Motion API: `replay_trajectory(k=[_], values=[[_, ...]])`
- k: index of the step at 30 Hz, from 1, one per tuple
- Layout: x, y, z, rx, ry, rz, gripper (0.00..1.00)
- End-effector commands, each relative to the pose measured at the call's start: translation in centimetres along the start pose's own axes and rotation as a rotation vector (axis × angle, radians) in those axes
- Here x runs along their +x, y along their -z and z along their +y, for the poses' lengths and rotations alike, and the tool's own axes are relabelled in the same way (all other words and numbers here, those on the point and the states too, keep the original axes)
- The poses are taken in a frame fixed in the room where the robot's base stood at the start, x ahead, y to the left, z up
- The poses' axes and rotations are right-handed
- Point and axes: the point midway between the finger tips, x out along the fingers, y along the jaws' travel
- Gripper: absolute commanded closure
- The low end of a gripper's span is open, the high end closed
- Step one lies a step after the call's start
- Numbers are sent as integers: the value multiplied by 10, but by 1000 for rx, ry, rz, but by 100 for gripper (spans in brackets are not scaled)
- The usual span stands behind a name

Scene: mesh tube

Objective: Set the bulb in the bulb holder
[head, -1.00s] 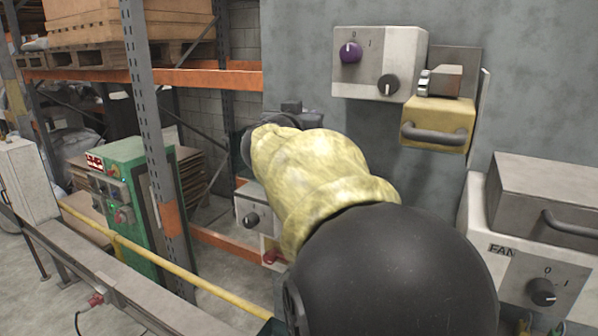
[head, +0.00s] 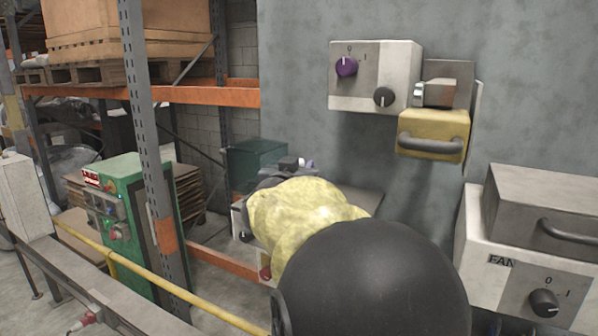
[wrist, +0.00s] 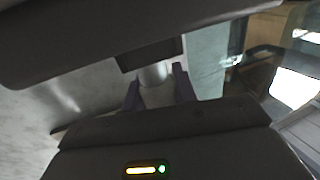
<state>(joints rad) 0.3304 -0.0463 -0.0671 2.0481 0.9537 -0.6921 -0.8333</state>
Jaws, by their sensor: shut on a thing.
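In the wrist view, the two fingers of my gripper (wrist: 158,92) are closed around a pale, rounded thing that looks like the bulb (wrist: 153,74). Its upper end meets a dark rectangular part (wrist: 150,54); I cannot tell whether they touch. In the head view my arm's yellow sleeve and black joint hide the fingers and the bulb. I cannot make out the bulb holder for certain in either view.
A grey wall carries a white switch box (head: 372,76), a yellow box with a handle (head: 433,135) and a FAN box (head: 525,255) at right. A teal see-through box (head: 256,160) shows beyond my arm. A green cabinet (head: 130,215) and yellow rail (head: 150,282) stand left.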

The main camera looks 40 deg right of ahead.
Motion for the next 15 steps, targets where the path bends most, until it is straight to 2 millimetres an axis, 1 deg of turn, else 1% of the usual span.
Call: replay_trajectory(k=[1, 5, 6, 9, 15], values=[[1, -10, -1, -5, 2, -19, 100], [1, -12, -1, -5, 3, -23, 100], [1, -12, -1, -5, 3, -25, 66], [1, -12, -1, -5, 3, -23, 49], [1, -8, -1, -4, 2, -17, 49]])
